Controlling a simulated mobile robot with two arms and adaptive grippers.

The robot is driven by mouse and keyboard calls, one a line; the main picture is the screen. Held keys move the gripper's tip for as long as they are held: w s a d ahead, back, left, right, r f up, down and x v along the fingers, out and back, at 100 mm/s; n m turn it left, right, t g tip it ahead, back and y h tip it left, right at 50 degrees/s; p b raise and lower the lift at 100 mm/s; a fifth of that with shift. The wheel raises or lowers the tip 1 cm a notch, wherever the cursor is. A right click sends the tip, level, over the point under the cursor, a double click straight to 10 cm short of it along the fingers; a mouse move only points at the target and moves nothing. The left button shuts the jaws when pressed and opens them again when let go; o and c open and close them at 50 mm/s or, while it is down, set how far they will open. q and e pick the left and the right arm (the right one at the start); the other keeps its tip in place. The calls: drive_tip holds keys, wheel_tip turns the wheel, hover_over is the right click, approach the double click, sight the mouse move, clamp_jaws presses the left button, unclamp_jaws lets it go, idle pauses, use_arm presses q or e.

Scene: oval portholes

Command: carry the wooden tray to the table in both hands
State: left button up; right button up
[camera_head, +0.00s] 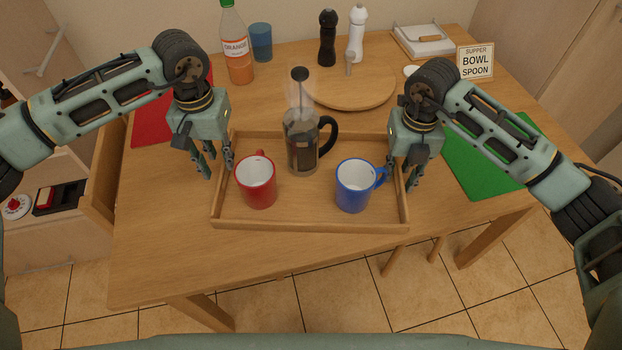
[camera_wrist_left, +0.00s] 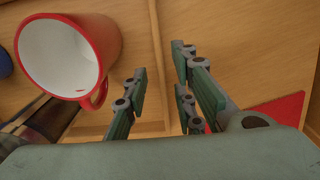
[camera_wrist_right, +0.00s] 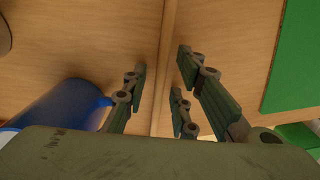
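The wooden tray (camera_head: 310,226) rests on the table (camera_head: 150,245). It carries a red mug (camera_head: 258,190), a blue mug (camera_head: 352,190) and a French press (camera_head: 302,150), all upright. My left gripper (camera_head: 218,172) is open at the tray's left wall; in the left wrist view its fingers stand on either side of that wall (camera_wrist_left: 158,50), with a gap. My right gripper (camera_head: 400,184) is open at the right wall, which shows between its fingers in the right wrist view (camera_wrist_right: 166,50). I cannot tell how far the fingertips reach down.
Behind the tray are a round board (camera_head: 350,92), an orange bottle (camera_head: 236,50), a blue cup (camera_head: 261,42), two mills and a sign (camera_head: 475,62). A red mat (camera_head: 150,125) lies left and a green mat (camera_head: 485,165) right. The table in front of the tray is bare.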

drive_tip(key=shift+r, duration=0.1)
use_arm(q)
wheel_tip(320, 180, up, 8)
use_arm(e)
wheel_tip(320, 180, up, 12)
idle(0.4)
use_arm(q)
drive_tip(key=shift+f, duration=0.15)
use_arm(e)
drive_tip(key=shift+f, duration=0.2)
